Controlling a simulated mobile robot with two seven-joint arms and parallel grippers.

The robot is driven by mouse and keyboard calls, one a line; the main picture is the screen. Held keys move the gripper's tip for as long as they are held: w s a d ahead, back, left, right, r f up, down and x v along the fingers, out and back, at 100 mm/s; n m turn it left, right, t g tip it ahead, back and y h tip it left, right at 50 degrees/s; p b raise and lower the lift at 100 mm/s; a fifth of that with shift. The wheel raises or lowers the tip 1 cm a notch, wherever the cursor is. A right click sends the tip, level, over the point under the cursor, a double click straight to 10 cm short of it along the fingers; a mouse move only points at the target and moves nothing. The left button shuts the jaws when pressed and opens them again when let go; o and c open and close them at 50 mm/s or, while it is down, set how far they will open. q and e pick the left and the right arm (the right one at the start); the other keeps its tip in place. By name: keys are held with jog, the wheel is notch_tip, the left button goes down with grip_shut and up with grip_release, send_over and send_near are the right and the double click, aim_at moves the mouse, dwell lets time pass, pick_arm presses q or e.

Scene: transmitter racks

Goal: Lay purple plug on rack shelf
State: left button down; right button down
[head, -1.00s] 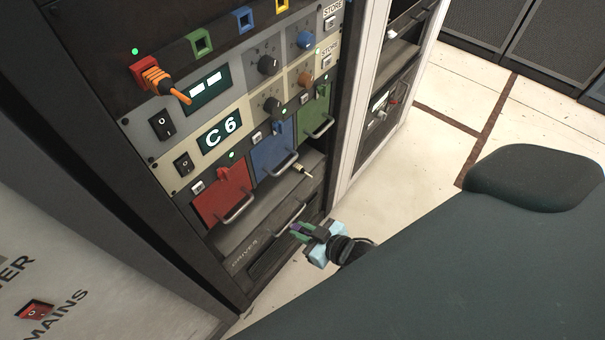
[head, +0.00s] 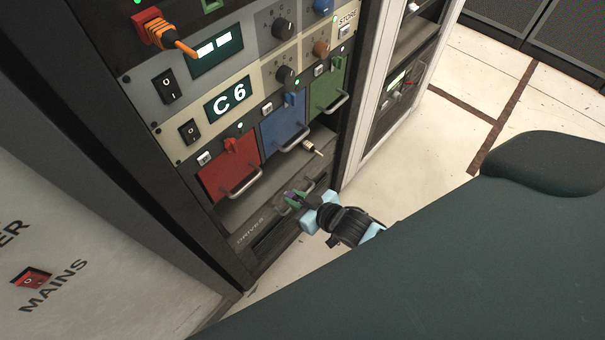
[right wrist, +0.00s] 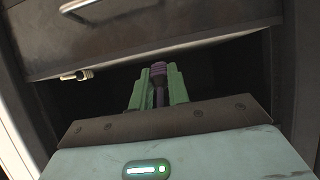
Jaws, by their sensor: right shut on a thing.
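My right gripper (head: 294,199) is at the lower front of the rack, at the shelf below the coloured drives. In the right wrist view its green fingers (right wrist: 159,88) are shut on the purple plug (right wrist: 159,72). The plug also shows as a small purple spot in the head view (head: 289,194). The rack shelf (head: 245,206) is a dark ledge under the red and blue drives. My left gripper is not in view.
Red (head: 229,176), blue (head: 284,128) and green (head: 328,90) drives with handles hang above.

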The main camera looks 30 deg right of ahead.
aim_at(271, 186)
jog(key=shift+w+a+f+b, duration=0.1)
jog(key=shift+w+a+b, duration=0.2)
jog(key=shift+w, duration=0.25)
jog(key=shift+w+a+f+b, duration=0.15)
jog(key=shift+w+b, duration=0.15)
jog(key=shift+w, duration=0.25)
jog(key=shift+w+a+b, duration=0.25)
jog(key=shift+w+b, duration=0.2)
jog(key=shift+w, duration=0.2)
jog(key=shift+w+a+b, duration=0.2)
jog(key=shift+w+b, duration=0.2)
jog(key=shift+w, duration=0.25)
jog(key=shift+w+a+f+b, duration=0.1)
jog(key=shift+w+a+b, duration=0.25)
jog(key=shift+w, duration=0.4)
jog(key=shift+w+a+f+b, duration=0.2)
jog(key=shift+w+b, duration=0.15)
jog(key=shift+w, duration=0.45)
jog(key=shift+w+a+f+b, duration=0.1)
jog(key=shift+w+a+b, duration=0.25)
jog(key=shift+w, duration=0.4)
jog(key=c, duration=1.3)
grip_release()
jog(key=shift+s+d+r, duration=0.1)
